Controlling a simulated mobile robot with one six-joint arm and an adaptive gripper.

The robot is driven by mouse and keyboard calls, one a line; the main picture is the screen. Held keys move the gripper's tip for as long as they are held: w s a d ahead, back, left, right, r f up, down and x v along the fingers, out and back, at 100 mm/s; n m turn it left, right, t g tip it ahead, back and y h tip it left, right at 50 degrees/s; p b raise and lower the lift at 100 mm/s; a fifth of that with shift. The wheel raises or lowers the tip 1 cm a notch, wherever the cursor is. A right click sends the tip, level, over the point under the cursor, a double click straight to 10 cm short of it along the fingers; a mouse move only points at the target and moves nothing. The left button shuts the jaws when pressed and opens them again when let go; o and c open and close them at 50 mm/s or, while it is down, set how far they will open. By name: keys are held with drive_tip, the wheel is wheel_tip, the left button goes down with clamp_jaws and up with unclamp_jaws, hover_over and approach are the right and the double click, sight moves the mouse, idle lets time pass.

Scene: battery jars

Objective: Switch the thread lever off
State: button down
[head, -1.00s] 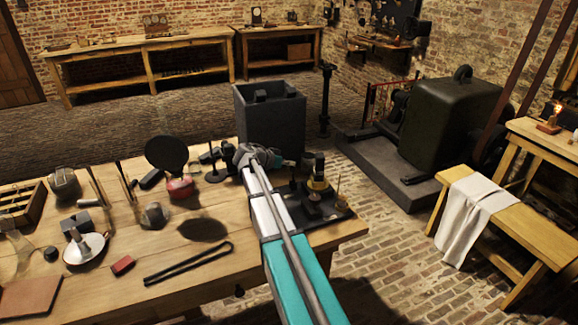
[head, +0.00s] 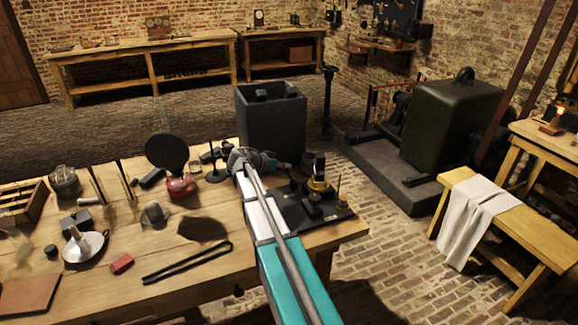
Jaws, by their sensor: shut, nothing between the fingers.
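A black-based device (head: 302,212) stands at the right end of the wooden workbench, with a brass-and-black upright part (head: 319,178) and small dark blocks on it. I cannot pick out the thread lever at this size; it may be on this device or hidden behind my arm. My arm reaches over the bench from the front. My gripper (head: 284,165) is small and dark at the arm's far end, just left of the upright part and above the device's back left side. It is shut and holds nothing. Whether it touches anything is unclear.
A tall grey bin (head: 270,128) stands behind the bench. Left of my arm are a red-based item (head: 181,188), a black round disc (head: 167,151), black tongs (head: 188,263) and a red block (head: 122,264). A bench with a white cloth (head: 474,220) stands right, across open brick floor.

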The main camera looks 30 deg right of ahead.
drive_tip(key=shift+d, duration=0.1)
drive_tip(key=shift+s+d+f, duration=0.15)
drive_tip(key=shift+d, duration=0.45)
idle(0.3)
wheel_tip(320, 180, up, 3)
drive_tip(key=w+d+p, duration=0.1)
drive_tip(key=d+p, duration=0.1)
drive_tip(key=p, duration=0.1)
drive_tip(key=f+p+v, duration=0.1)
drive_tip(key=p+v, duration=0.1)
drive_tip(key=v, duration=0.7)
drive_tip(key=shift+w+a+p, duration=0.15)
drive_tip(key=shift+a+p, duration=0.15)
drive_tip(key=shift+a, duration=0.2)
